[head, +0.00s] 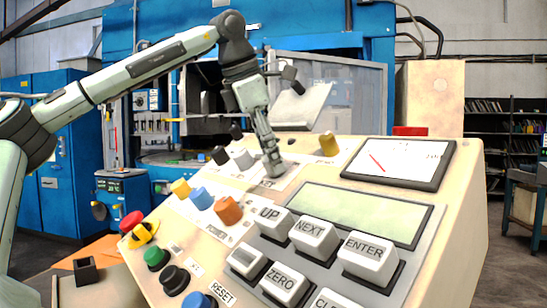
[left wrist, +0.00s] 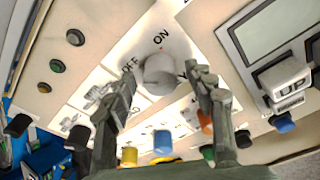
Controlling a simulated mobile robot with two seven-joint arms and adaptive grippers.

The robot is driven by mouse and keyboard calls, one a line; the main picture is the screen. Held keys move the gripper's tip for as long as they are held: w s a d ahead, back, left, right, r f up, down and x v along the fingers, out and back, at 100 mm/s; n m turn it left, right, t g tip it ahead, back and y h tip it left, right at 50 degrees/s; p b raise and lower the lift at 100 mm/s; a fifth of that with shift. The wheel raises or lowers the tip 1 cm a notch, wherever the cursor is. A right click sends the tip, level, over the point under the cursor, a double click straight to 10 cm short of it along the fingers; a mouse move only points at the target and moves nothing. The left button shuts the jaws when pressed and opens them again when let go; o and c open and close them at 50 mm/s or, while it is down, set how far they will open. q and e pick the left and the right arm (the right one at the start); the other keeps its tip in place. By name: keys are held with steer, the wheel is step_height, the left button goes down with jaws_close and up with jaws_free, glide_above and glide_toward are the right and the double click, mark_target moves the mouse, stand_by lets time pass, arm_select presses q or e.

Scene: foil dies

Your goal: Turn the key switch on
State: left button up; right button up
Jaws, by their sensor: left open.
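The key switch (left wrist: 160,75) is a round pale grey knob on the cream control panel (left wrist: 115,18). It shows in the left wrist view between printed ON and OFF labels, with ON above it and OFF to its left. My left gripper (left wrist: 165,85) is open, one finger on each side of the knob; I cannot tell whether either finger touches it. In the head view my left gripper (head: 272,172) points down at the upper left of the sloping panel, and its fingers largely hide the switch there. My right gripper is in neither view.
Yellow, blue and orange (head: 228,211) knobs, a red emergency button (head: 131,221), a meter (head: 400,162), a display (head: 358,212) and several keys crowd the panel.

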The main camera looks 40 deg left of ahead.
arm_select(q)
steer(key=shift+w+f, duration=0.3)
steer(key=shift+f, duration=0.2)
steer(key=c, duration=1.2)
steer(key=shift+o, duration=0.2)
steer(key=shift+m, duration=0.3)
steer(key=m, duration=0.2)
steer(key=shift+m+y, duration=0.3)
steer(key=shift+m, duration=0.1)
steer(key=m+t, duration=0.1)
steer(key=m, duration=0.4)
steer(key=shift+s+d, duration=0.1)
steer(key=shift+s, duration=0.05)
steer(key=m, duration=0.4)
steer(key=shift+f+m+t, duration=0.1)
steer(key=shift+m+t, duration=0.2)
steer(key=shift+t, duration=0.1)
steer(key=shift+s+m+t, duration=0.1)
steer(key=shift+m+t, duration=0.2)
steer(key=shift+m, duration=2)
steer(key=shift+f, duration=0.1)
